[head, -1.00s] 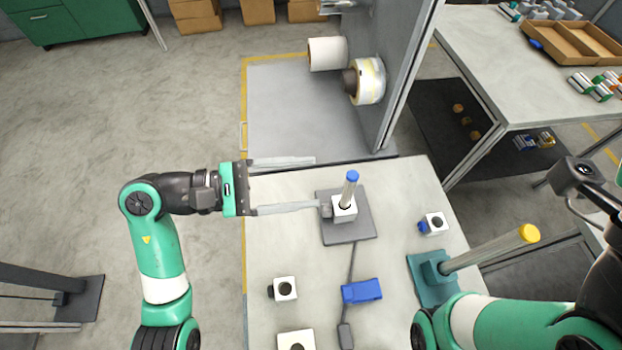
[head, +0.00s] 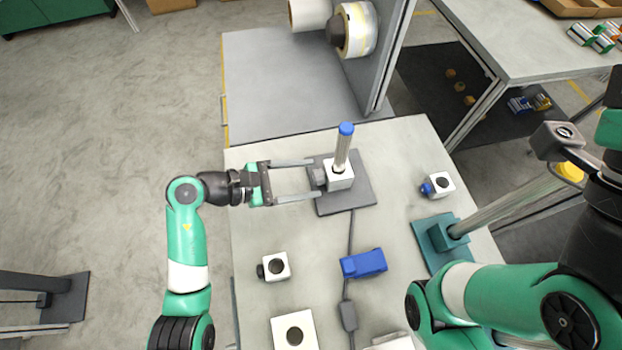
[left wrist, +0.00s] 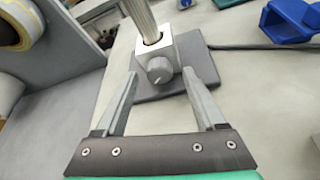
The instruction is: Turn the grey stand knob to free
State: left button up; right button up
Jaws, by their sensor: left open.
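The grey stand has a grey base plate (head: 358,194), a white block (head: 340,180) and an upright metal post (head: 342,153) with a blue cap. Its round grey knob (head: 317,176) is on the block's left side. In the left wrist view the knob (left wrist: 159,71) faces the camera with a small pale mark on its face. My left gripper (head: 314,179) is open, pointing right, with one finger on each side of the knob. In the left wrist view a gap shows between each fingertip and the knob. The fingers of my right gripper are out of view.
A teal stand (head: 437,240) with a slanting post is at right, partly behind my right arm. White blocks with knobs (head: 276,266) (head: 441,185), a blue holder (head: 363,263) and a cable lie on the table. A grey upright panel (head: 386,60) with reels stands behind.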

pick_arm(q)
jog(key=shift+x, duration=0.8)
jog(key=shift+c, duration=0.2)
grip_shut()
